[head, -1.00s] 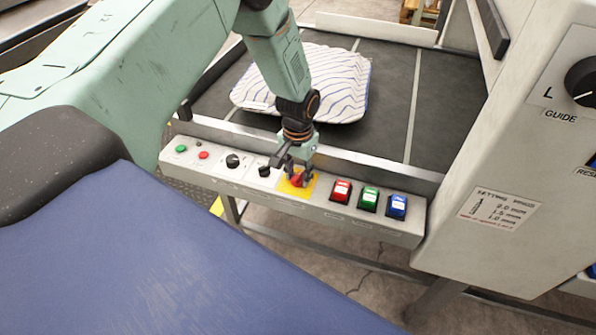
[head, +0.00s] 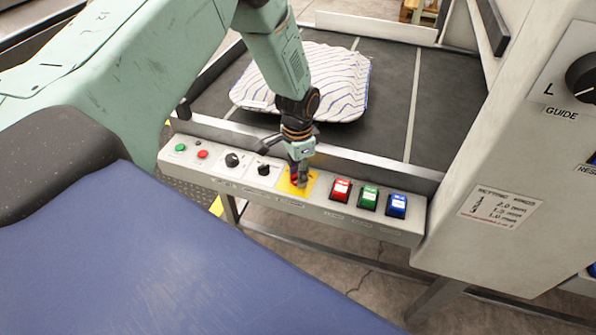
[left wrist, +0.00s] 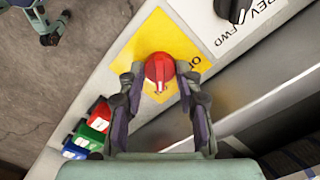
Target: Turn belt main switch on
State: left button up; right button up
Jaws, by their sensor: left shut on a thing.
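The red rotary switch knob (left wrist: 159,70) sits on a yellow plate (left wrist: 172,36) in the left wrist view, with a white mark on the knob. The yellow plate also shows in the head view (head: 287,187) on the control panel, where my gripper partly covers the knob. My left gripper (head: 299,181) reaches down onto the knob and is shut on it; in the left wrist view its two fingers (left wrist: 160,78) stand on either side of the knob.
The grey control panel (head: 322,214) also carries a black knob (head: 232,160), green and red buttons at left, and red, green and blue rocker switches (head: 369,198) at right. A striped pillow (head: 335,85) lies on the dark belt (head: 390,110) behind. A white cabinet stands at right.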

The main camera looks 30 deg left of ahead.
pick_arm(q)
jog(key=shift+s+f, duration=0.15)
jog(key=shift+s, duration=0.15)
jog(key=o, duration=1.2)
jog(key=shift+w, duration=0.15)
jog(key=shift+c, duration=0.2)
jog(key=shift+w, duration=0.1)
notch_tip(320, 180, up, 12)
